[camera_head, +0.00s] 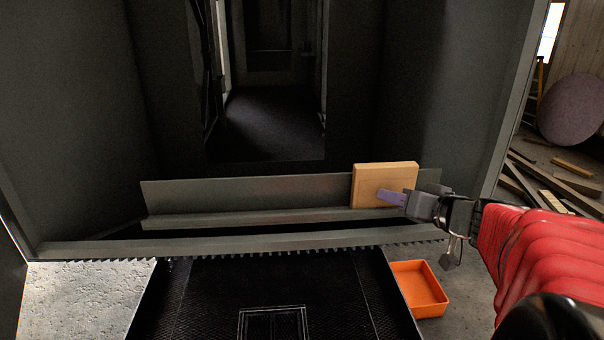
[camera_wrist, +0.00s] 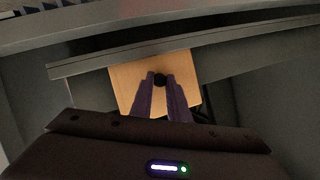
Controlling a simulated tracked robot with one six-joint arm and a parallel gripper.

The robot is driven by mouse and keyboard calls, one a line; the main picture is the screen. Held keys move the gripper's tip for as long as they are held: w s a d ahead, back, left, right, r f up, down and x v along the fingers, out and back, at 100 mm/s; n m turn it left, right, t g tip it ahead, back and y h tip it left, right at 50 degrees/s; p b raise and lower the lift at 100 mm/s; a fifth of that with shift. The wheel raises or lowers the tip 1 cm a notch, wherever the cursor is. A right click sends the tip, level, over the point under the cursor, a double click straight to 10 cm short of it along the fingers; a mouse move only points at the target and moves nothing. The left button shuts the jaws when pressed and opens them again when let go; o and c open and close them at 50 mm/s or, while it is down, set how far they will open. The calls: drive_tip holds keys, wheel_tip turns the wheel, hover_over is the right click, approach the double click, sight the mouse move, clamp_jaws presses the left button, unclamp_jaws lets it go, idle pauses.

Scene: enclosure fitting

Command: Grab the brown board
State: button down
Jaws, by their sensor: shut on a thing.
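The brown board (camera_head: 370,177) is a square, light-brown panel standing nearly upright on the right part of a grey ledge inside the dark enclosure. It leans against or stands close to the ledge's back strip. In the wrist view the board (camera_wrist: 128,88) fills the middle, with a round black knob (camera_wrist: 160,80) on its face. My gripper (camera_head: 386,195) reaches in from the right, in front of the board. In the wrist view its two purple fingers (camera_wrist: 163,84) are shut on the knob, one on each side.
The grey ledge (camera_head: 250,214) runs across the enclosure, with free room left of the board. The enclosure's right wall (camera_head: 470,80) is near my arm. An orange tray (camera_head: 420,288) lies on the floor below. Loose planks (camera_head: 555,190) lie outside at right.

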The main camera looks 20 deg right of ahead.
wheel_tip(320, 180, up, 18)
idle(0.5)
drive_tip(key=shift+f, duration=0.1)
idle(0.4)
